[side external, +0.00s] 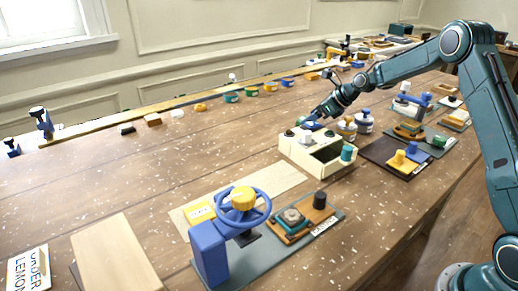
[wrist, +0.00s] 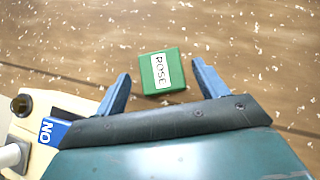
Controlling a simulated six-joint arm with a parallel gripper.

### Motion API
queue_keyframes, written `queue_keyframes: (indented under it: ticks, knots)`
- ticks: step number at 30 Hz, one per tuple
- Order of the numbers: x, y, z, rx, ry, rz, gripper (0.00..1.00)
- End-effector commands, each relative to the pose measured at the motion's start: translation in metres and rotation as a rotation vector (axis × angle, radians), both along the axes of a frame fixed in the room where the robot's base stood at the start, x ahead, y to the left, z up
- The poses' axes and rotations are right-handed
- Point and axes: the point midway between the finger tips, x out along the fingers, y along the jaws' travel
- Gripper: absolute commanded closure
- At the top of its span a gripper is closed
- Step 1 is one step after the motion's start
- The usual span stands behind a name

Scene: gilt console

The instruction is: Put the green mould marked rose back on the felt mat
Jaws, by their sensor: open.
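The green mould (wrist: 172,83), a square block with a white label reading ROSE, lies on the bare wooden table in the wrist view. My gripper (wrist: 161,76) is open, with one blue finger to each side of the mould in that picture. The mould shows beyond and between the fingertips, and I see no contact. In the side view my gripper (side external: 317,116) is low, behind the cream box (side external: 298,153), and I cannot make out the mould there. A dark mat (side external: 383,160) lies right of the box; I cannot tell whether it is the felt mat.
The cream box, with a blue NO label (wrist: 52,131), stands close to my gripper's left in the wrist view. A blue handwheel (side external: 240,213) stands in front. The table left of the box is mostly clear.

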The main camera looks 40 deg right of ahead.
Motion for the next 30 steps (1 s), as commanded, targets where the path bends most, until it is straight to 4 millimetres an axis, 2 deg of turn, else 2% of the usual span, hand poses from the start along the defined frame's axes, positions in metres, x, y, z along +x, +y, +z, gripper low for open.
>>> queue_keyframes:
  ticks: [18,24,30]
  knots:
    - [-0.059,-0.025,0.065,-0.001,-0.002,-0.001,0.28]
    - [-0.069,-0.028,0.075,0.000,-0.001,-0.001,0.28]
    - [-0.071,-0.029,0.077,0.000,0.000,0.000,0.28]
